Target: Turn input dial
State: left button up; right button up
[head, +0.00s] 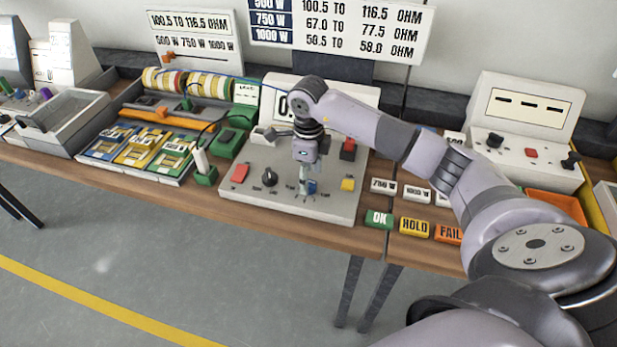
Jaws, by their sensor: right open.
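A light grey control panel (300,207) stands on the bench in the middle of the head view. It carries a black dial (269,177), a red button (240,172), a yellow button (348,184) and a small blue control (312,187). My right gripper (304,188) points down over the panel, to the right of the black dial and apart from it. Its fingers are open, close beside the blue control; whether they touch it I cannot tell. The gripper and arm hide part of the panel and its display. My left gripper is not in view.
OK, HOLD and FAIL blocks (414,227) lie at the bench's front edge. Coloured cards (140,150) and a green fixture (206,175) stand left of the panel. Another panel with black knobs (527,150) stands at the right. The floor in front is clear.

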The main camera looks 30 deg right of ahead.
jog(key=shift+f, duration=1.2)
jog(key=shift+c, duration=0.4)
jog(key=c, duration=1.1)
